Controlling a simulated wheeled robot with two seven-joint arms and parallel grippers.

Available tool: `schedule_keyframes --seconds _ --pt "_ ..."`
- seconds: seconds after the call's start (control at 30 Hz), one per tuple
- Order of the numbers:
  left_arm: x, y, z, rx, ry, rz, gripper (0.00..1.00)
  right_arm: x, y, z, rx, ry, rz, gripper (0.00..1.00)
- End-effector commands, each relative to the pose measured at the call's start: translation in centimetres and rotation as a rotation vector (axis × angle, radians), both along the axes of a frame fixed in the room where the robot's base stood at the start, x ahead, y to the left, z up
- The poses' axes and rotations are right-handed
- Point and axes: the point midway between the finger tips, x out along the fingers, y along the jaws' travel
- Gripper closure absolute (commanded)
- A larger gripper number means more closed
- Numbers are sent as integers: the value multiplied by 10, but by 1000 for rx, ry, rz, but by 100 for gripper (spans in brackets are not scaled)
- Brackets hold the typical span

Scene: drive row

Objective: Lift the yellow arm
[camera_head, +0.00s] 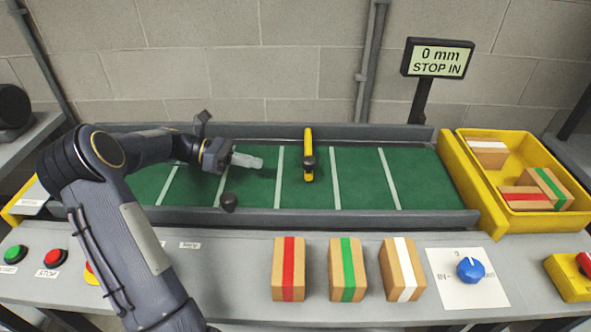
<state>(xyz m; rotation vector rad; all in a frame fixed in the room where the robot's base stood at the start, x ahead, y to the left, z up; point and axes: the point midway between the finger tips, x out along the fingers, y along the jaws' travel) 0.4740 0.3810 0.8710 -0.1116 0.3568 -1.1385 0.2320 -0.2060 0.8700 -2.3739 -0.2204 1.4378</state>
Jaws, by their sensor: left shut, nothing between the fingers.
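The yellow arm (308,138) is a narrow yellow bar with a dark end piece at its near end. It comes from the back rail over the green conveyor belt (355,180), near the middle. From this view I cannot tell how high its near end sits above the belt. My left gripper (256,162) is over the belt to the left of the yellow arm, pointing right. Its pale fingers are shut and empty, with a gap between them and the arm. My right gripper is not in view.
A display (438,58) reads "0 mm STOP IN". Boxes with red (289,268), green (347,269) and white (402,269) bands stand on the front ledge. A blue knob (471,269) is right of them. A yellow bin (472,195) with several boxes stands right.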

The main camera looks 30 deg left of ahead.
Motion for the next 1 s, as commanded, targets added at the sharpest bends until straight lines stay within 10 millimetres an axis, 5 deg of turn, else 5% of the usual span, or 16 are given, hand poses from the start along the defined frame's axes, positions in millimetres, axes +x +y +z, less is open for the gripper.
schedule_keyframes --seconds 0.27,0.7,1.0 --pt "5 -13 -3 2 -2 -4 100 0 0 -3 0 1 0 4" --pt "32 -80 -20 2 -2 -5 100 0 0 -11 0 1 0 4" --pt "37 -92 -23 3 -1 -2 100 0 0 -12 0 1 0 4"
